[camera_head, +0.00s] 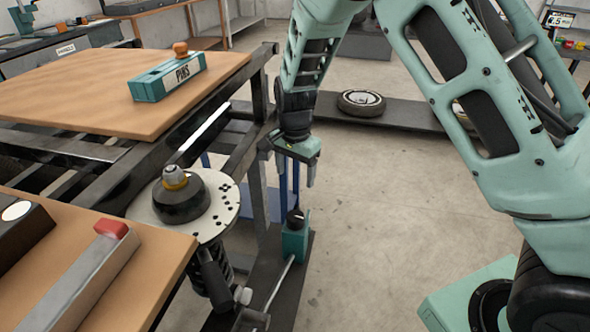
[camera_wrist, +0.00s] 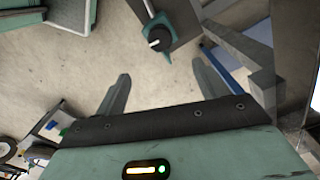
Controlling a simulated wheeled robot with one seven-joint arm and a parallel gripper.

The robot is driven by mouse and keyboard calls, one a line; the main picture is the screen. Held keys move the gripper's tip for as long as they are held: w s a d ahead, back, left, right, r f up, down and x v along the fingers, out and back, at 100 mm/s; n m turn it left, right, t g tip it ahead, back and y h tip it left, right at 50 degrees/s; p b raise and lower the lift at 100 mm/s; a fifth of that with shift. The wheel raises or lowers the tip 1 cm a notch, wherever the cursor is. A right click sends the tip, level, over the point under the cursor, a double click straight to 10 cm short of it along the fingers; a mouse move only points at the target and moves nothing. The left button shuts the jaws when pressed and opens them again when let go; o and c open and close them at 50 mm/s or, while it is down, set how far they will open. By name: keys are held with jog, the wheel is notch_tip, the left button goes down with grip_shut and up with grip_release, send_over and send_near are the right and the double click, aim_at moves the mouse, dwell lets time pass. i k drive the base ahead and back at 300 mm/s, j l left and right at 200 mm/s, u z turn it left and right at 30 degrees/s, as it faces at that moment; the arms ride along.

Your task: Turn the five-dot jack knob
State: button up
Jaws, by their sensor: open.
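A teal jack (camera_head: 295,243) with a dark round knob (camera_head: 295,217) on top stands low on a dark floor beam, right of the spring unit. I cannot make out dots on it. In the wrist view the knob (camera_wrist: 159,39) shows as a black disc with a pale mark, and the teal jack body sits beneath it. My gripper (camera_head: 291,170) hangs above the jack, pointing down, with a visible gap to the knob. Its two fingers (camera_wrist: 163,82) are apart and nothing is between them. The knob lies beyond the fingertips in the wrist view.
The spring unit's pale holed plate (camera_head: 226,213) stands left of the jack. A dark frame (camera_head: 262,90) and a wooden table with a teal PINS box (camera_head: 168,78) lie left of my arm. A red-tipped bar (camera_head: 85,275) is front left.

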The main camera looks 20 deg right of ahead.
aim_at(295, 219)
jog(key=l+u, duration=0.35)
jog(key=l, duration=0.3)
jog(key=k+l+u, duration=0.1)
jog(key=l+u, duration=0.25)
jog(key=l, duration=0.25)
